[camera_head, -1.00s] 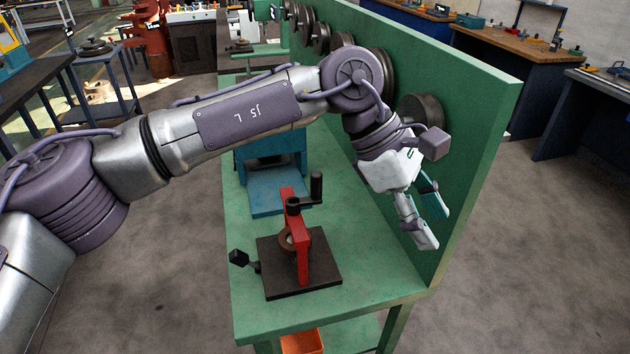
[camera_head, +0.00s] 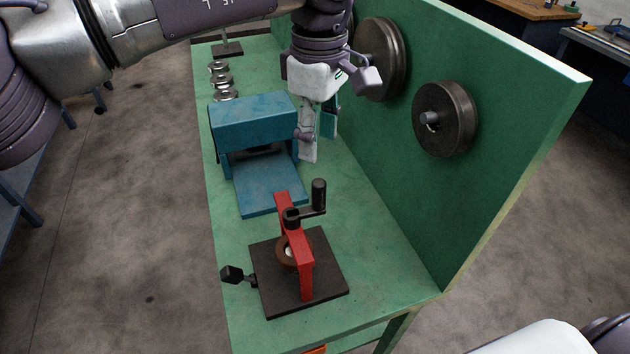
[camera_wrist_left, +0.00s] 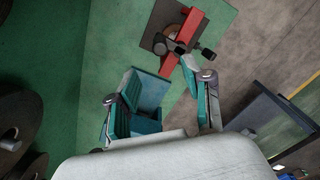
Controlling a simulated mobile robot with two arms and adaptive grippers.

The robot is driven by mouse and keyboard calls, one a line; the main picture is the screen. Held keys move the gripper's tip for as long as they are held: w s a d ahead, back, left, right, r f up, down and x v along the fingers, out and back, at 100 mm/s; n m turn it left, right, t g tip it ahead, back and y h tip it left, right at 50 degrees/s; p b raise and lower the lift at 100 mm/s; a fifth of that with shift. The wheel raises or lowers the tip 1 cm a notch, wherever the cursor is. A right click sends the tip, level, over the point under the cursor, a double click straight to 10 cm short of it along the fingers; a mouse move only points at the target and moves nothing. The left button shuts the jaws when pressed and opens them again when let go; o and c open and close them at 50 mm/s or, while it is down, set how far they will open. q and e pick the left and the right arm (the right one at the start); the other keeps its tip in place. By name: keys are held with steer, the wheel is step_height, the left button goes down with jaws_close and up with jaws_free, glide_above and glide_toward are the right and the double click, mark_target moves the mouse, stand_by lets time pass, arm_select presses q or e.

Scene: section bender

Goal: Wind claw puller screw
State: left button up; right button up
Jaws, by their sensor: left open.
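The claw puller, a red frame (camera_head: 305,273) with a black crank handle (camera_head: 319,195) at its top, stands on a dark square plate (camera_head: 330,262) near the front of the green bench. A brown ring (camera_head: 287,252) sits under the frame. In the left wrist view the red frame (camera_wrist_left: 184,38) and the dark handle (camera_wrist_left: 208,54) show at the top. My left gripper (camera_head: 318,140) is open and empty, pointing down between the blue machine and the green panel, behind the puller and apart from it. Its two fingers also show in the left wrist view (camera_wrist_left: 177,112). My right gripper's fingers are out of sight.
The blue machine (camera_head: 250,118) stands behind the puller. Dark discs (camera_head: 447,118) hang on the upright green panel (camera_head: 500,95) at right. A black knob (camera_head: 232,274) sticks out left of the plate. Bare bench top (camera_head: 385,270) lies right of the puller.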

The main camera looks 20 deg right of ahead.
mark_target(318, 182)
arm_select(q)
step_height(318, 182, down, 12)
steer(key=p, duration=0.3)
steer(key=shift+s+r+p, duration=0.1)
steer(key=shift+r+p, duration=0.15)
steer(key=shift+p, duration=0.1)
steer(key=shift+f, duration=0.35)
jaws_close()
